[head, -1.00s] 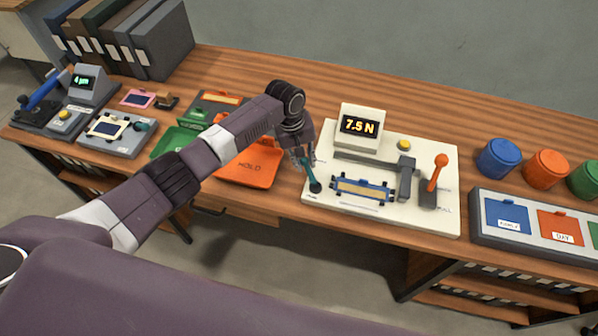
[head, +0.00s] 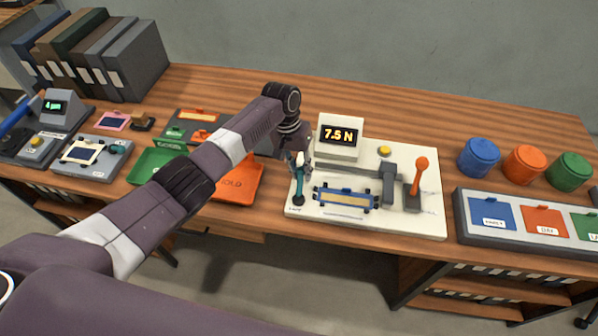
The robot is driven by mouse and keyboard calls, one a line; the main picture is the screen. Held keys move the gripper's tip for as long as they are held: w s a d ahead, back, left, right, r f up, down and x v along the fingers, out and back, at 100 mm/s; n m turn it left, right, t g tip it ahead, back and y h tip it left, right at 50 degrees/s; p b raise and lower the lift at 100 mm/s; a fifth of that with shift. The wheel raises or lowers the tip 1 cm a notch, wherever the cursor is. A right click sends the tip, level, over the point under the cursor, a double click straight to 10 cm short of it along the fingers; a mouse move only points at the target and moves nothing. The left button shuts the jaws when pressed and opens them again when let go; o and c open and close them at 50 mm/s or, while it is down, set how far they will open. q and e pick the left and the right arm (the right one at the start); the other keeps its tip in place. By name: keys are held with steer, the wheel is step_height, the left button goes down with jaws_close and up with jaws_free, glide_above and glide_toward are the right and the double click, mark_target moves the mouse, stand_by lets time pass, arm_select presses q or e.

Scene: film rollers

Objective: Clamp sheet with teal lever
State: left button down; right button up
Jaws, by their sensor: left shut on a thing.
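The teal lever (head: 299,187) stands on a dark round pivot at the left end of a cream-coloured device (head: 420,225). It looks close to upright. My left gripper (head: 298,165) is at the lever's upper part and shut on it; the fingers partly hide its top. The sheet (head: 345,199), a tan strip in a blue frame with dark clips, lies on the device just right of the lever. The display (head: 339,135) behind it reads 7.5 N. My right gripper is not in view.
An orange lever (head: 420,175) and grey block stand right of the sheet. An orange tray (head: 245,185) and green tray (head: 150,163) lie to the left, partly behind my arm.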

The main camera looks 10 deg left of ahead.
arm_select(q)
steer(key=shift+w+d+r, duration=0.1)
steer(key=shift+d, duration=0.1)
steer(key=c, duration=1.7)
jaws_free()
steer(key=r, duration=0.4)
steer(key=a+r, duration=0.1)
steer(key=r, duration=0.2)
steer(key=a+r, duration=0.1)
steer(key=r, duration=0.3)
steer(key=shift+w+a+r, duration=0.1)
steer(key=shift+w+r, duration=0.05)
steer(key=shift+r, duration=0.2)
